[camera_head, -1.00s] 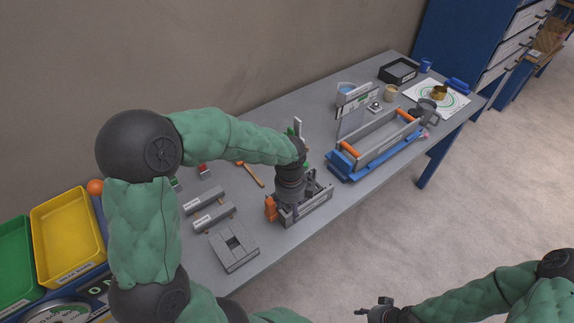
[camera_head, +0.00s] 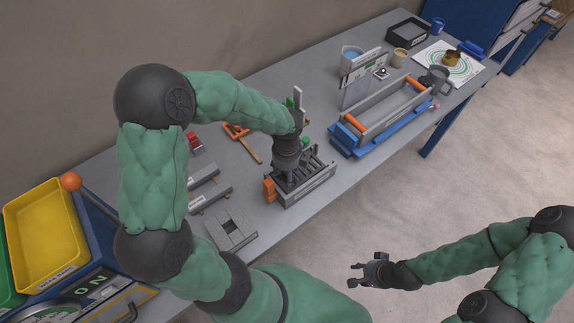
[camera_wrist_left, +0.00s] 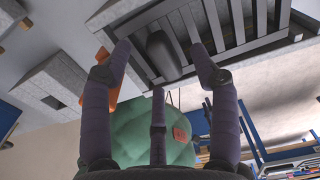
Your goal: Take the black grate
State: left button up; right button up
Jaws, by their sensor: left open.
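The black grate (camera_head: 316,172) is a row of dark parallel bars inside a grey-framed tray near the table's front edge. Its bars also fill the top of the left wrist view (camera_wrist_left: 213,25). My left gripper (camera_head: 287,176) points down over the grate's left part and hides some of it. My right gripper (camera_head: 356,275) is open and empty, out over the floor in front of the table.
An orange block (camera_head: 269,189) sits at the tray's left end. A grey block with a square hole (camera_head: 231,229) and grey bars (camera_head: 209,198) lie to the left. A blue-based fixture with orange rollers (camera_head: 385,125) stands to the right. A yellow bin (camera_head: 45,235) is at far left.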

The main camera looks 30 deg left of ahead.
pick_arm(q)
jog(key=shift+f, duration=1.05)
grip_shut()
jog(key=c, duration=0.9)
grip_release()
grip_shut()
jog(key=shift+s+d+f, duration=0.1)
jog(key=shift+s+d, duration=0.15)
